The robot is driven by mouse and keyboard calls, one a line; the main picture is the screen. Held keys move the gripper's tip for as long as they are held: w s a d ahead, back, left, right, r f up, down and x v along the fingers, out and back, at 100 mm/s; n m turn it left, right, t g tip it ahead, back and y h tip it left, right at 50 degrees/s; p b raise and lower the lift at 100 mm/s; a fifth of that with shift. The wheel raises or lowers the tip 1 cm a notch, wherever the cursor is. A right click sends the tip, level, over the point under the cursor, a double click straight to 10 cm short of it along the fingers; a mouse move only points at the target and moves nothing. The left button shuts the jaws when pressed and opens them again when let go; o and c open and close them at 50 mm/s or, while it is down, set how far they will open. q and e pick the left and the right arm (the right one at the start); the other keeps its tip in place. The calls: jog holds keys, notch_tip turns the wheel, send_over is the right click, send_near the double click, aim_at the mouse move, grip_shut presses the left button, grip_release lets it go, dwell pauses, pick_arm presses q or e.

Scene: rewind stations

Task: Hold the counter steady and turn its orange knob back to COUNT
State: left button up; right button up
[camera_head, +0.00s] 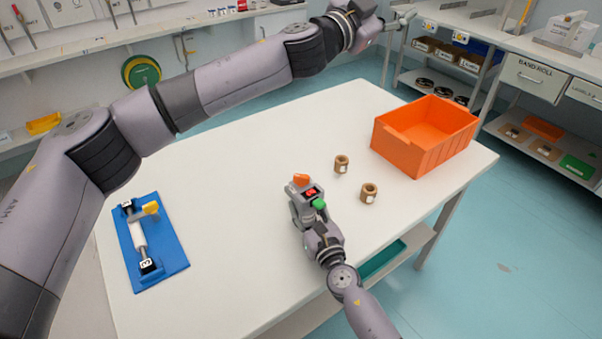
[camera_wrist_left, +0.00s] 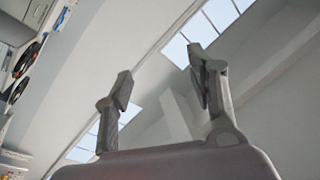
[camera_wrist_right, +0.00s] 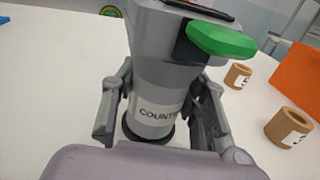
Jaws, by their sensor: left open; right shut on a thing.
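The counter (camera_head: 311,191) is a grey upright device with a dark top and a red display, standing on the white table. Its orange knob (camera_head: 301,179) is on the far side of its top, and a green part (camera_head: 319,203) is on the near side. My right gripper (camera_head: 305,214) is shut around the counter's body. In the right wrist view the counter (camera_wrist_right: 160,60) stands between the fingers, with a label reading "COUNT", partly cut off, and the green part (camera_wrist_right: 222,42). The orange knob is hidden there. My left gripper (camera_head: 402,20) is open, empty and raised far from the counter; its fingers (camera_wrist_left: 162,88) point toward the ceiling.
Two brown rolls (camera_head: 342,164) (camera_head: 369,193) stand right of the counter. An orange bin (camera_head: 425,137) is at the table's right end. A blue board (camera_head: 170,253) with a yellow-handled device lies at the left.

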pick_arm(q)
jog(key=w+a+f+n+t+y, duration=0.1)
jog(key=w+a+f+n+y, duration=0.2)
jog(key=a+f+n+y, duration=0.5)
jog(key=n+g+y, duration=0.6)
jog(key=g, duration=0.4)
send_near(301, 176)
jog(key=x, duration=0.9)
jog(key=shift+c, duration=0.6)
jog(key=c, duration=1)
jog(key=shift+c, duration=0.2)
